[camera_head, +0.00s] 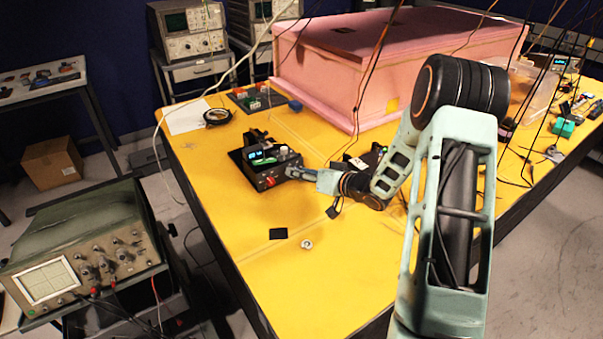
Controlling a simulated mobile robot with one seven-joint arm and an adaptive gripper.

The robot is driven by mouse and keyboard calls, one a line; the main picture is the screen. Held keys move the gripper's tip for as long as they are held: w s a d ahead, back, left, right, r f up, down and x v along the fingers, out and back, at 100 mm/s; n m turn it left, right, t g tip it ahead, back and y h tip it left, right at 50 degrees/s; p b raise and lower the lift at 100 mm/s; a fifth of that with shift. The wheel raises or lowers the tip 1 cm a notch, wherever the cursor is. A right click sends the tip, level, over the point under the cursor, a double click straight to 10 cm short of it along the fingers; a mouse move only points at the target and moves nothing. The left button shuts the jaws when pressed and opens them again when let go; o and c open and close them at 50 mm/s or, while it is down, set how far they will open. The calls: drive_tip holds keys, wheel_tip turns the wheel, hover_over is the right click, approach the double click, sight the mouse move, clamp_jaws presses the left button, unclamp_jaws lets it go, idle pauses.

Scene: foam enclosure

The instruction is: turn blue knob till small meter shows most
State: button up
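A small black instrument box (250,170) stands on the yellow table, left of the middle. It has a small lit display (262,154) on top, too small to read, and a red part (270,182) on its front. No blue knob can be made out on the box; the gripper may hide part of its front. My gripper (291,172) reaches in from the right, its tip at the box's right front corner. I cannot tell whether it touches the box or whether its fingers are open or shut.
A large pink foam box (390,60) stands behind on the yellow table (215,270). A circuit board (258,98) and a cable coil (217,116) lie behind the instrument. A black flat piece (278,233) and a small round metal part (307,244) lie in front. Cables hang at right.

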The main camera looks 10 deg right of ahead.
drive_tip(key=v, duration=1.2)
drive_tip(key=shift+w, duration=0.1)
